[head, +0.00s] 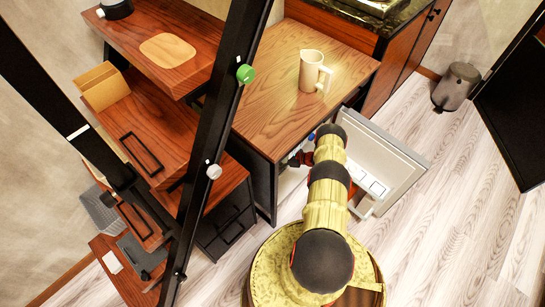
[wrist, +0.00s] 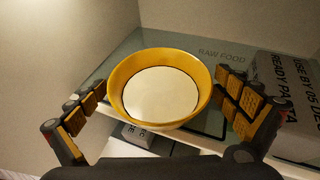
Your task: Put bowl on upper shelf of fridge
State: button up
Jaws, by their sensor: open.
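The bowl (wrist: 160,92), yellow outside with a white inside, appears upright in the wrist view on a glass fridge shelf (wrist: 150,42) marked "RAW FOOD". I cannot tell whether its base fully rests on the glass. My gripper (wrist: 160,80) is open, with one finger at each side of the bowl; small gaps seem to show between the fingers and the rim. In the head view my arm reaches into the fridge under the wooden counter, beside its open white door (head: 408,158). The bowl is hidden there.
A grey item (wrist: 137,135) lies below the shelf edge. A cream pitcher (head: 311,72) stands on the wooden counter (head: 265,90). A bin (head: 457,87) stands at right; floor between is clear.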

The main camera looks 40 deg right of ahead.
jog(key=shift+r, duration=0.15)
jog(key=p+v, duration=0.3)
jog(key=v, duration=0.9)
jog(key=shift+s, duration=0.1)
